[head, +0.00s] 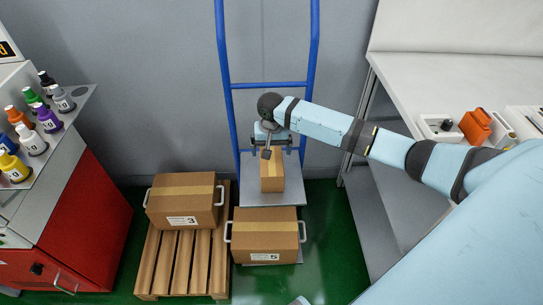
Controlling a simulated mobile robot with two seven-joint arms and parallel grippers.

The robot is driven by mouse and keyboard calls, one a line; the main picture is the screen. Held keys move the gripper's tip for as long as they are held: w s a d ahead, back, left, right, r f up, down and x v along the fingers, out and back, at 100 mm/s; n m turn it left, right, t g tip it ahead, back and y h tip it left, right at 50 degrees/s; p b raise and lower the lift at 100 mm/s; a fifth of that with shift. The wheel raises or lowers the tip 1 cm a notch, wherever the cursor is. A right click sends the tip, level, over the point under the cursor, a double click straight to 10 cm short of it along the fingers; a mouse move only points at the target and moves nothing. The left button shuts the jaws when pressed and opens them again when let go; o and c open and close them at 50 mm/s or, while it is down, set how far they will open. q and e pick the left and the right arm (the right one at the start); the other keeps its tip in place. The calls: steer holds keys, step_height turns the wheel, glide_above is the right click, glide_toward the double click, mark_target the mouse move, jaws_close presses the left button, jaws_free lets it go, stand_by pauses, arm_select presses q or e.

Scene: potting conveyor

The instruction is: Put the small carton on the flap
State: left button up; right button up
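The small carton (272,177) is a brown box with a pale tape strip, upright at the middle of the grey flap (290,191) of the blue-framed hand truck. From this high angle I cannot tell whether its base touches the flap. My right gripper (267,154) reaches in from the right and points down at the carton's top rear edge. A dark finger overlaps the carton there. The wrist hides the rest, so I cannot tell whether the fingers are closed on it.
A large carton with handles (265,242) stands just in front of the flap. Another large carton (182,206) sits on a wooden pallet (160,270) at left. A red cabinet (80,215) with bottles is further left; a white bench (455,60) is at right.

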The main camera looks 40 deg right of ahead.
arm_select(q)
steer(key=shift+s+a+f+p, duration=0.1)
steer(key=shift+a+f+p, duration=0.05)
steer(key=shift+p, duration=0.4)
arm_select(e)
step_height(320, 180, up, 6)
